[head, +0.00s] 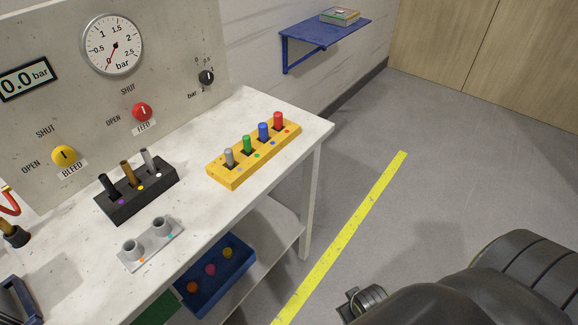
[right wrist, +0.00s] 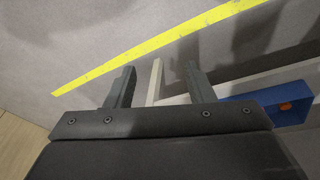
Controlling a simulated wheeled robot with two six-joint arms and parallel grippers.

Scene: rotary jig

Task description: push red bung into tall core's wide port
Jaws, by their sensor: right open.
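The red bung (head: 278,120) stands upright at the far right end of the yellow rack (head: 228,177) on the white bench, beside blue, green and grey bungs. I cannot clearly identify the tall core or its wide port. A grey plate with two hollow round sockets (head: 150,241) lies near the bench's front edge, and a black block (head: 140,202) holds three upright pegs. My right gripper (right wrist: 160,66) is open and empty in the right wrist view, over the floor, away from the rack. My left gripper is not in view.
A panel with a gauge (head: 112,45) and knobs backs the white bench (head: 205,215). A blue tray (head: 216,283) with several small round things sits on the lower shelf. A yellow floor line (head: 345,230) runs alongside.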

